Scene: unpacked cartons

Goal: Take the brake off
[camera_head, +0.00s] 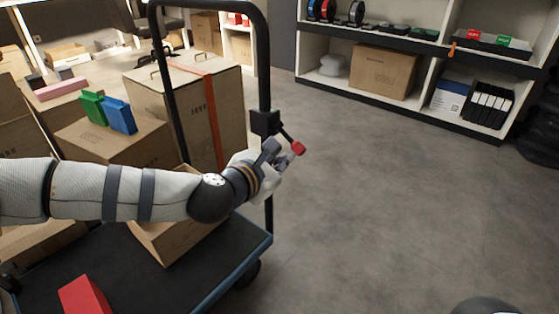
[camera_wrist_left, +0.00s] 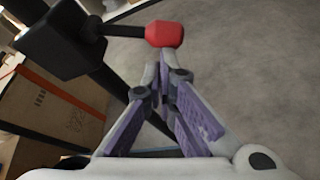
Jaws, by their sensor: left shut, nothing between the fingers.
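The brake lever has a red knob (camera_head: 298,148) on a short black arm. It comes out of a black block (camera_head: 265,122) on the upright of the cart's black handle frame (camera_head: 264,60). In the head view the lever slants down to the right. My left gripper (camera_head: 277,152) is at the lever, just left of the knob. In the left wrist view the red knob (camera_wrist_left: 164,34) is just beyond the closed fingertips (camera_wrist_left: 163,62). I cannot tell whether they touch it. Nothing is between the fingers. My right gripper is not in view.
The cart's dark deck (camera_head: 150,285) carries several cartons and a red block (camera_head: 84,296). A green item (camera_head: 92,107) and a blue item (camera_head: 119,115) stand on one carton. Shelves (camera_head: 420,105) stand at the back. The grey floor on the right is clear.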

